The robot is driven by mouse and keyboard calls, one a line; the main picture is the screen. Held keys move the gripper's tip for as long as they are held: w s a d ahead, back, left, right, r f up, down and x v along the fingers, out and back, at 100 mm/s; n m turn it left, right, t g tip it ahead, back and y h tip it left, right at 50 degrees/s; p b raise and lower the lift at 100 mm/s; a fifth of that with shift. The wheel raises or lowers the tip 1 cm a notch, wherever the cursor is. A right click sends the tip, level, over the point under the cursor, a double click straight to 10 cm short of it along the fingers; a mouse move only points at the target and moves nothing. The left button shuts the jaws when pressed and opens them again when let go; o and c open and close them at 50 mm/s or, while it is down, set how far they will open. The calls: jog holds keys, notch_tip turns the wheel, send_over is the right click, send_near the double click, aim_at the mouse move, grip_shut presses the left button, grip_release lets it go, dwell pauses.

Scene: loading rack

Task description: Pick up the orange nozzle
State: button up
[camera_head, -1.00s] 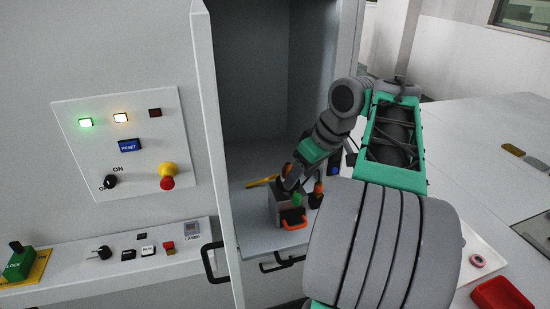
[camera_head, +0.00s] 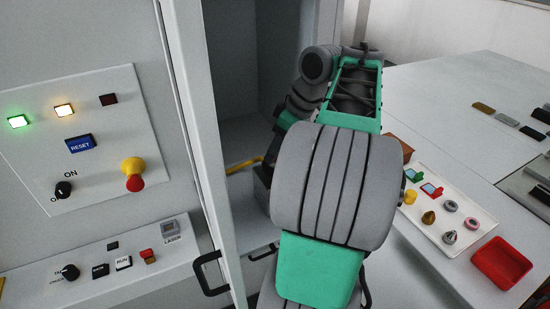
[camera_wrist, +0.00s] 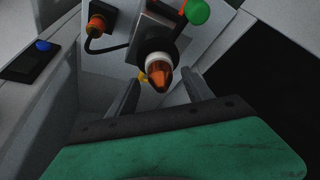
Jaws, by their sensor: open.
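The orange nozzle (camera_wrist: 161,80) shows in the wrist view. It is a short tapered tip below a white collar, fitted on a dark round holder on a grey block (camera_wrist: 150,32). My gripper (camera_wrist: 160,86) is open, with one finger on each side of the nozzle in the picture. I see gaps between the nozzle and both fingers; contact cannot be made out. In the head view my own arm hides my gripper and this nozzle inside the cabinet.
A green knob (camera_wrist: 196,12) and an orange connector (camera_wrist: 97,25) with a black cable are close by. The cabinet's door edge (camera_head: 190,130) stands left of my arm. A white tray (camera_head: 421,237) with several small parts and a red bin (camera_head: 501,263) lie right.

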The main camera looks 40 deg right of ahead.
jog(key=shift+f, duration=0.2)
grip_shut()
dwell(0.6)
